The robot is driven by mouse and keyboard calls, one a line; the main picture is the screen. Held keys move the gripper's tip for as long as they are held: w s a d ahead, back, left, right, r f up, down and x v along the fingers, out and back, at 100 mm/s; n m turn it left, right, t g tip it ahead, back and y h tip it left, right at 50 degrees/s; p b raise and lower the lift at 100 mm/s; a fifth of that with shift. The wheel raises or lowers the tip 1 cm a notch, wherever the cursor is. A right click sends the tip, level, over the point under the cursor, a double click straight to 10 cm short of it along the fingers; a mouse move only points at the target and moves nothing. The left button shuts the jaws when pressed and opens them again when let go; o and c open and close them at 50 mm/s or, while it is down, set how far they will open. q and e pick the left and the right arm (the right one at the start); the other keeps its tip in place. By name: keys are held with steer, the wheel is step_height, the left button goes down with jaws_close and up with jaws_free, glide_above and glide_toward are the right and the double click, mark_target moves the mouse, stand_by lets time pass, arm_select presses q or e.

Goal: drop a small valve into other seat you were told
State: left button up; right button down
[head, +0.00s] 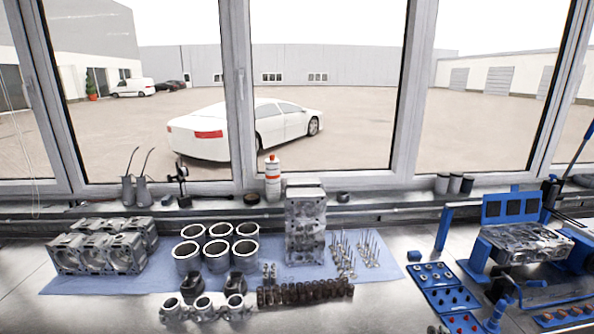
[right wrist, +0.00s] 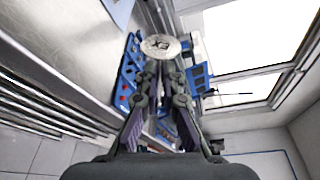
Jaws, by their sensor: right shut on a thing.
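In the right wrist view, my right gripper (right wrist: 161,70) is shut on a small valve (right wrist: 160,45). The valve's round pale face, marked "EX", points toward the camera just past the fingertips, and its stem is hidden. In the head view, a cylinder head (head: 528,244) lies in a blue fixture (head: 445,228) at the right; its single seats are too small to make out. Several valves (head: 357,256) stand in a group on the blue mat. Neither gripper shows in the head view.
Blue trays (head: 447,299) with small parts lie in front of the fixture. The blue mat (head: 395,270) carries cylinder sleeves (head: 188,262), an engine block (head: 97,255) and an upright metal block (head: 305,222). A spray can (head: 272,178) stands on the window ledge. Bare bench shows at the far left.

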steer(key=m+y, duration=0.1)
steer(key=m, duration=0.2)
steer(key=m+g+y+b, duration=0.1)
steer(key=m+y, duration=0.1)
steer(key=m, duration=0.2)
steer(key=m+y, duration=0.1)
steer(key=m, duration=0.2)
steer(key=shift+m+g, duration=0.4)
